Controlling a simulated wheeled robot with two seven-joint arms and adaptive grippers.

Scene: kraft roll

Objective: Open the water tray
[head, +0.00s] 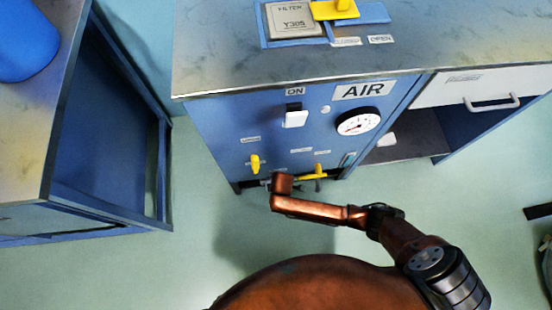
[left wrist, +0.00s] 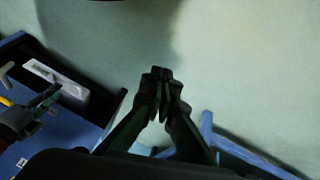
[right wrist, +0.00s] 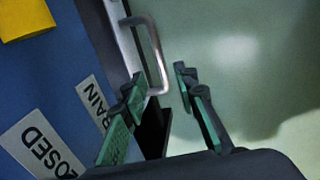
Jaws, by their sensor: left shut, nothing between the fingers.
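The water tray's front shows as a pale narrow edge (right wrist: 122,42) low on the blue cabinet in the right wrist view. Its metal bar handle (right wrist: 157,58) stands out from it. My right gripper (right wrist: 160,85) is open, with the handle's near end between its fingertips; I cannot tell whether they touch it. In the head view my right arm reaches the cabinet's bottom, where the arm hides most of the tray area. My left gripper (left wrist: 161,82) is shut and empty over the floor in the left wrist view. The left gripper is not visible in the head view.
The blue cabinet (head: 225,125) carries yellow valve handles (head: 255,164), a white switch (head: 296,116) and a gauge (head: 357,122). A white drawer (head: 440,90) is at its right. Another blue-framed bench (head: 55,130) stands at left. Floor before the cabinet is clear.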

